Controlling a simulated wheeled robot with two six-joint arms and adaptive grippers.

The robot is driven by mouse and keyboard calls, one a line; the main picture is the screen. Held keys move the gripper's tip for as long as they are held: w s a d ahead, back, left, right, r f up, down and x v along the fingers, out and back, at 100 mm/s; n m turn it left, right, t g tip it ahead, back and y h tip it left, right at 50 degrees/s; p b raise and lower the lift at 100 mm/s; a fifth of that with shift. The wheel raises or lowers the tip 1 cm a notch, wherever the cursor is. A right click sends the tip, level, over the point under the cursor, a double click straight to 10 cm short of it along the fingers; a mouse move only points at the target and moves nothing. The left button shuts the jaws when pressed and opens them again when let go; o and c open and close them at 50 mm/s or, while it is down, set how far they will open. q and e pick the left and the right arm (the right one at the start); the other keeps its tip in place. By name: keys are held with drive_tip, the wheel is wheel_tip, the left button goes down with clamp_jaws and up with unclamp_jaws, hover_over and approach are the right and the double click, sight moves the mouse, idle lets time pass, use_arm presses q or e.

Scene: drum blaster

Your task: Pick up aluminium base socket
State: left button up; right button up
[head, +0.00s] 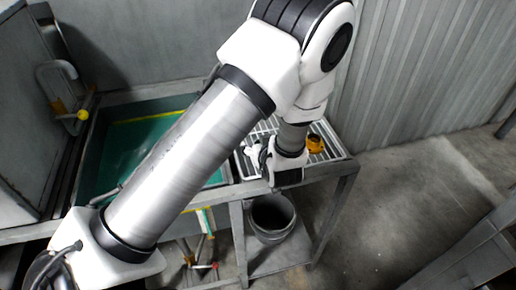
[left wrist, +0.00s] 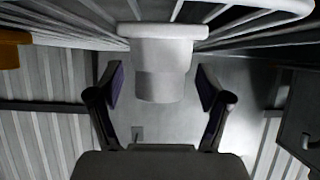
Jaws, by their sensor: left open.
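A pale grey, round socket with a wider flange (left wrist: 162,62) shows in the left wrist view, in front of a wire rack. I take it to be the aluminium base socket. My left gripper (left wrist: 160,84) is open, with one finger on each side of the socket's narrower body. Gaps show between the fingers and the socket. In the head view my left gripper (head: 264,160) is at the front of the rack, mostly hidden by its own wrist. The socket cannot be made out clearly there. My right gripper is not in view.
The white wire rack (head: 325,155) lies on a metal stand. A yellow-orange part (head: 315,143) sits on it, right of my wrist. A dark bucket (head: 272,214) stands below. A green-lined basin (head: 135,145) is at the left. Open floor (head: 400,215) lies to the right.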

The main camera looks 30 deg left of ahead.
use_arm(q)
drive_tip(key=shift+s+d+r, duration=0.15)
drive_tip(key=shift+d+r, duration=0.1)
drive_tip(key=shift+c, duration=0.3)
drive_tip(key=shift+s+d+r, duration=0.2)
drive_tip(key=shift+d+r, duration=0.05)
drive_tip(key=shift+d, duration=0.05)
drive_tip(key=c, duration=0.6)
drive_tip(key=shift+s, duration=0.1)
drive_tip(key=c, duration=0.6)
drive_tip(key=shift+a+f, duration=0.1)
drive_tip(key=shift+f, duration=0.05)
clamp_jaws()
